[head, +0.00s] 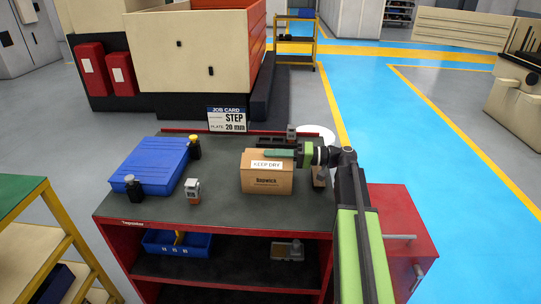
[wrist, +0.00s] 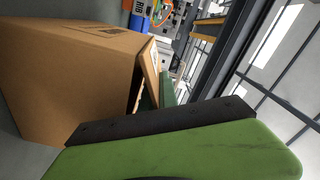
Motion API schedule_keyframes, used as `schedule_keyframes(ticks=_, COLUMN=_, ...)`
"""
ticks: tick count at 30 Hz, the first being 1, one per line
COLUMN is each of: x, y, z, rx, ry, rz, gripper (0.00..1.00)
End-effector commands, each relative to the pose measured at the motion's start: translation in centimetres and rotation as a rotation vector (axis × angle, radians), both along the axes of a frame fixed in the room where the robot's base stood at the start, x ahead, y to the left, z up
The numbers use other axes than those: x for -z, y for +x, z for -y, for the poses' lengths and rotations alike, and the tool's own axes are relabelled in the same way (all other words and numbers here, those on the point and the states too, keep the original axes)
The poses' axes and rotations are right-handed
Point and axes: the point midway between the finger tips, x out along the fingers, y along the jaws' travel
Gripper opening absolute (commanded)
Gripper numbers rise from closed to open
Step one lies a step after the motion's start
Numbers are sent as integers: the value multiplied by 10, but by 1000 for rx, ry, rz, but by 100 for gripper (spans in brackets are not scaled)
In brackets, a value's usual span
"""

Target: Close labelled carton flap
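The brown carton (head: 266,183) stands on the dark top of the red cart. Its white KEEP DRY label (head: 267,165) is near the upper front edge. In the wrist view the carton (wrist: 70,75) fills the left side, and a flap (wrist: 152,70) stands at an angle to it, with a dark gap beneath. My gripper (head: 279,154) reaches in from the right along the carton's top edge. In the wrist view, one green finger with a black pad (wrist: 165,135) covers the bottom. Whether it touches the flap is unclear, and the finger gap is not clear.
A blue lidded bin (head: 152,166) lies on the cart's left side, with dark bottles (head: 134,188) beside it. A small grey-and-orange item (head: 193,191) stands left of the carton. A job card (head: 227,119) stands at the back. The cart top in front is mostly clear.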

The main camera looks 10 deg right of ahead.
Motion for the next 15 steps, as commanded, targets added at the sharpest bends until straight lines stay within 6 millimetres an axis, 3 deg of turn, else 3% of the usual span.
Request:
schedule_keyframes(ticks=6, x=0, y=0, z=1, rx=3, ry=-1, rz=1, gripper=0)
schedule_keyframes(ticks=9, x=0, y=0, z=1, rx=2, ry=0, rz=1, gripper=16)
schedule_keyframes(ticks=15, x=0, y=0, z=0, rx=1, ry=-1, rz=2, gripper=18)
